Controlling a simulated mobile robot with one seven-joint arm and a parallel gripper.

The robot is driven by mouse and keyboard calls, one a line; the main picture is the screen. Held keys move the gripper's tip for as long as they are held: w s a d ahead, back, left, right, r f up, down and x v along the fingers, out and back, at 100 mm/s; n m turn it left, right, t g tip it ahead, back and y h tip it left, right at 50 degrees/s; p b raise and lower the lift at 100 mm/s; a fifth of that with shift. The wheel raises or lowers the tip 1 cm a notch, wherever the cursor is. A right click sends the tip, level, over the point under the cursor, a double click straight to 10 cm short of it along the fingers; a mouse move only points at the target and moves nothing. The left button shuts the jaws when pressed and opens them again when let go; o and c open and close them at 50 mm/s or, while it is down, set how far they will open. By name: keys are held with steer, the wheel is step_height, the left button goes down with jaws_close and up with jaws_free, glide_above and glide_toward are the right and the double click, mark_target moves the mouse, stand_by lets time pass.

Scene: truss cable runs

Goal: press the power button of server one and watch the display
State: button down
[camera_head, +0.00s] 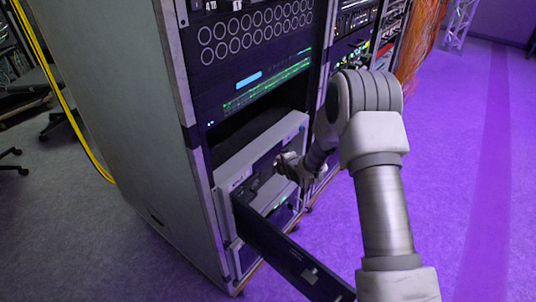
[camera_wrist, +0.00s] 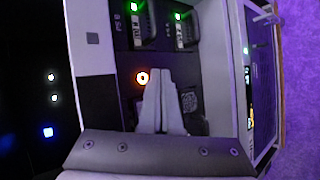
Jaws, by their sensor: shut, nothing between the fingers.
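A light grey server (camera_head: 230,170) sits low in the rack, its dark front flap (camera_head: 285,255) swung open toward the viewer. I see no readable label marking it as server one. In the wrist view a round button with a lit orange-white ring (camera_wrist: 142,77) is on the server's dark front. My gripper (camera_head: 281,161) is in front of that face. In the wrist view its closed fingers (camera_wrist: 158,72) are empty, with tips just right of the button. I cannot tell whether they touch the panel. In the head view the button is not discernible.
The rack's upper units carry a blue-lit strip (camera_head: 248,80) and green lights (camera_head: 266,88). Two green-lit modules (camera_wrist: 137,28) are above the button in the wrist view. Orange cables (camera_head: 420,40) hang behind the rack. Purple-lit floor (camera_head: 470,200) at right is clear.

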steer(key=shift+s+d+f, duration=0.1)
steer(key=shift+s+d, duration=0.45)
steer(key=shift+d, duration=0.35)
